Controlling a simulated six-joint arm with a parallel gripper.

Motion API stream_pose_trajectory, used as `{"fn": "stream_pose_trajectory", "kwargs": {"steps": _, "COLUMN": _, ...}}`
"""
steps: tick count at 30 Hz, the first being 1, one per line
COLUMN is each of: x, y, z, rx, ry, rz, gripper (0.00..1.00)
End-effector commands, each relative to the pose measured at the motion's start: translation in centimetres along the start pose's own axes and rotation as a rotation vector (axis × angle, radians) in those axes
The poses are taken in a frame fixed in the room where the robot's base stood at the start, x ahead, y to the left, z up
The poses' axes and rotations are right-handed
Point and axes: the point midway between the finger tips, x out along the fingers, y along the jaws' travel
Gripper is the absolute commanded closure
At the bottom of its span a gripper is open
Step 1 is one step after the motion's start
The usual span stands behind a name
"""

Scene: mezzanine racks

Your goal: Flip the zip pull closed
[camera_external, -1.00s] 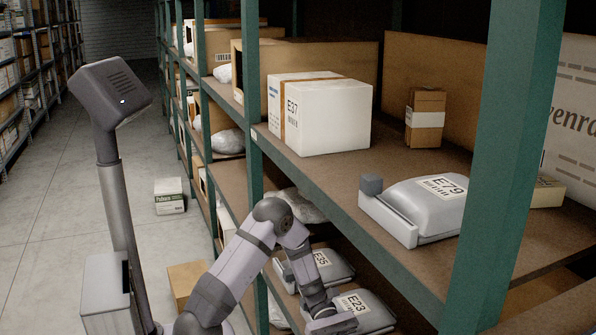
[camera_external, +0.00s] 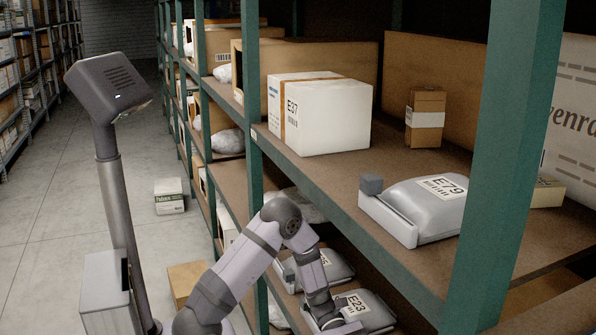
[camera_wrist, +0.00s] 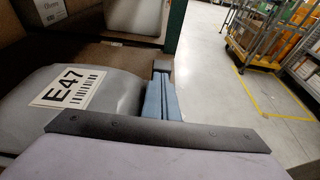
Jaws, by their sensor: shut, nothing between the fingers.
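A grey padded bag labelled E47 (camera_wrist: 45,108) lies on a brown shelf at the left of the wrist view. A small dark grey block (camera_wrist: 161,65) stands just beyond my fingertips, beside the bag's right edge. It may be the zip pull, but I cannot tell for sure. My gripper (camera_wrist: 165,88) shows as two blue fingers side by side, shut with nothing held. Whether the fingertips touch the block is unclear. In the external view my gripper is low by the lower shelf, near a grey bag labelled E23 (camera_external: 378,315), and its fingers are hard to make out.
A grey bag labelled E79 (camera_external: 440,205), with a pale bar and grey cube (camera_external: 371,184), lies on the upper shelf near a white box E37 (camera_external: 335,115). A green post (camera_external: 500,170) stands at right. Open floor (camera_wrist: 220,65) and a cart (camera_wrist: 265,35) show beyond the shelf.

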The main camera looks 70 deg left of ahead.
Motion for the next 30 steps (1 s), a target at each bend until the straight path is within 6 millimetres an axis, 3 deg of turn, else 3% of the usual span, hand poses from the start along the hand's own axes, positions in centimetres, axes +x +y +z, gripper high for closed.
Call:
{"fn": "stream_pose_trajectory", "kwargs": {"steps": 8, "x": -1.8, "y": 0.1, "z": -0.5, "rx": -0.001, "ry": 0.000, "rz": 0.003, "gripper": 1.00}}
{"fn": "stream_pose_trajectory", "kwargs": {"steps": 24, "x": -11.2, "y": 0.1, "z": -1.3, "rx": 0.001, "ry": 0.000, "rz": 0.004, "gripper": 1.00}}
{"fn": "stream_pose_trajectory", "kwargs": {"steps": 30, "x": -13.3, "y": 0.0, "z": -1.2, "rx": 0.001, "ry": -0.001, "rz": 0.002, "gripper": 1.00}}
